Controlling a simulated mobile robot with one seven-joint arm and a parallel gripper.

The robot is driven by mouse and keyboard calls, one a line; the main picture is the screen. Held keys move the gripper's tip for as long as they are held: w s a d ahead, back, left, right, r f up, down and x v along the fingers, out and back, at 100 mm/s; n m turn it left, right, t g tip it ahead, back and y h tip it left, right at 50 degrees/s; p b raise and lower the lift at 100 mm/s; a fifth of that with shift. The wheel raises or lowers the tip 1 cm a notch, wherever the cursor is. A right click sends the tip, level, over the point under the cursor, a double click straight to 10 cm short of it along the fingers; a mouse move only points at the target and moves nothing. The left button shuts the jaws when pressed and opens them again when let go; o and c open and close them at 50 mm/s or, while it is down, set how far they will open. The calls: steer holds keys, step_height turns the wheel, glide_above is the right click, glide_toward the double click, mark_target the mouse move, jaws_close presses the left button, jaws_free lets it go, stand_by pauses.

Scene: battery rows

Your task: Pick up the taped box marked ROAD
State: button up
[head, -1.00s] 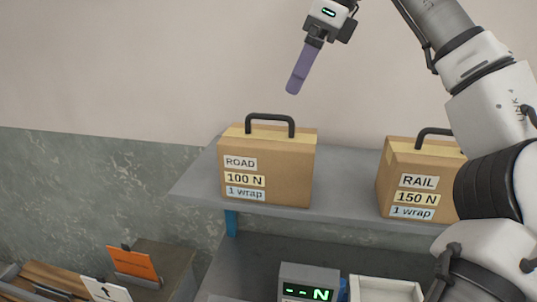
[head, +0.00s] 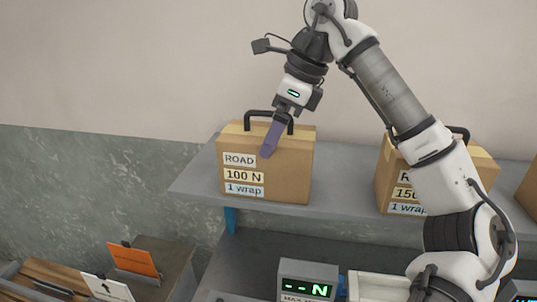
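The taped box marked ROAD (head: 282,180) stands upright on the grey shelf in the head view. It is brown cardboard with tape along its top, a dark handle (head: 256,113) and labels reading ROAD, 100 N and 1 wrap. My gripper (head: 267,152) points down, and its purple finger overlaps the right part of the handle and the upper front of the box. Only one finger shows, so I cannot tell the gap between the fingers or whether they touch the handle. The box sits flat on the shelf.
A similar box marked RAIL (head: 388,183) stands to the right, partly hidden by my arm. The shelf (head: 340,202) is clear between them. Below are a display unit (head: 308,280), a white tray (head: 378,285) and an orange card (head: 133,258).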

steer(key=shift+a+f, duration=0.3)
steer(key=shift+f, duration=0.35)
steer(key=c, duration=1.6)
steer(key=shift+w+r, duration=0.1)
steer(key=shift+c, duration=0.8)
